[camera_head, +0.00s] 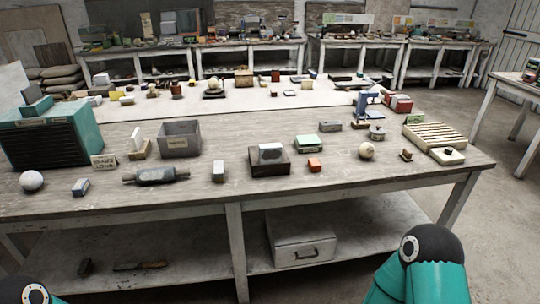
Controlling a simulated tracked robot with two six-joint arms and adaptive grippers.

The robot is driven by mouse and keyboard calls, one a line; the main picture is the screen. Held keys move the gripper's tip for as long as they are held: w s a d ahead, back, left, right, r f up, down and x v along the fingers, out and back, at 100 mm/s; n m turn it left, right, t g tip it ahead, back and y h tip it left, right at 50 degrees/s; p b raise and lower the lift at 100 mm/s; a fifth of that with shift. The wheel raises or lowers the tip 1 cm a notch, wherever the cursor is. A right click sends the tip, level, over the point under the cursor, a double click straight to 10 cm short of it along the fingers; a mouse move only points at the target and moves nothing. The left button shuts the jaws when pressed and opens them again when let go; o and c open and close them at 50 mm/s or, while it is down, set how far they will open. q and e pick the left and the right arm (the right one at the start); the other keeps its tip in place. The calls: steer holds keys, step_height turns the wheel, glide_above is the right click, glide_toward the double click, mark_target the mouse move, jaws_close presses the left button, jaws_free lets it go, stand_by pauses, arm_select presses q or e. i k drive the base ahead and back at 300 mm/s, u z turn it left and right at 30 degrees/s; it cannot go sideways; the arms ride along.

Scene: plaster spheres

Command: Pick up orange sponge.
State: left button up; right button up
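A small orange block (315,164), which looks like the orange sponge, lies on the near wooden workbench (330,188), right of the middle. It stands alone, just right of a dark brown box with a grey-white block (271,153) in it and in front of a pale green-topped box (307,144). Nothing covers it. Only teal and black parts of my arms show at the bottom left and bottom right edges. Neither of my grippers is in view.
A grey bin (180,139), a dark roller-like object (157,175) and a slatted tray (436,134) stand on the bench. The bench top in front of the orange block is clear.

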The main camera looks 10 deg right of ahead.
mark_target(314, 164)
steer(key=k, duration=0.55)
steer(key=z, duration=0.55)
steer(key=i, duration=2.1)
steer(key=u, duration=0.55)
